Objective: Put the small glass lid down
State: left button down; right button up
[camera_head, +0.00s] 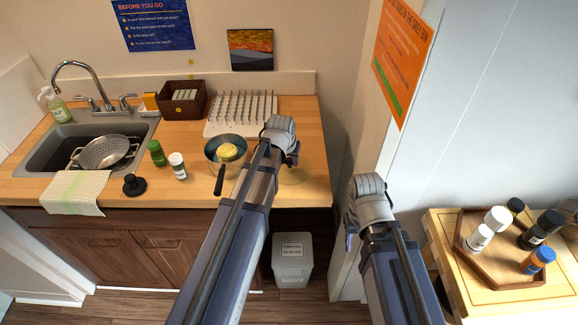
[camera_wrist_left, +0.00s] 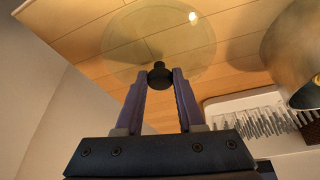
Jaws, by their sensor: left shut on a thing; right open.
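The small glass lid (camera_wrist_left: 165,35) is a clear round disc with a black knob (camera_wrist_left: 160,75). My left gripper (camera_wrist_left: 160,82) is shut on the knob, seen in the left wrist view. In the head view the left gripper (camera_head: 294,158) is over the right end of the wooden counter (camera_head: 315,190), and part of the lid (camera_head: 293,177) shows below it. I cannot tell whether the lid touches the counter. My right gripper (camera_head: 349,240) is by the wall edge, right of the counter; its fingers are mostly hidden behind its wrist.
A pan (camera_head: 212,153) with something yellow inside stands left of the lid. A white dish rack (camera_head: 215,128) is behind. Bottles, a black knobbed item (camera_head: 133,186) and a sink (camera_head: 50,150) are further left. A wooden tray (camera_head: 480,268) with jars is at right.

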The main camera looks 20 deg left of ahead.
pick_arm(q)
jog(key=shift+f, duration=0.2)
jog(key=c, duration=0.5)
grip_release()
jog(key=shift+r, duration=0.1)
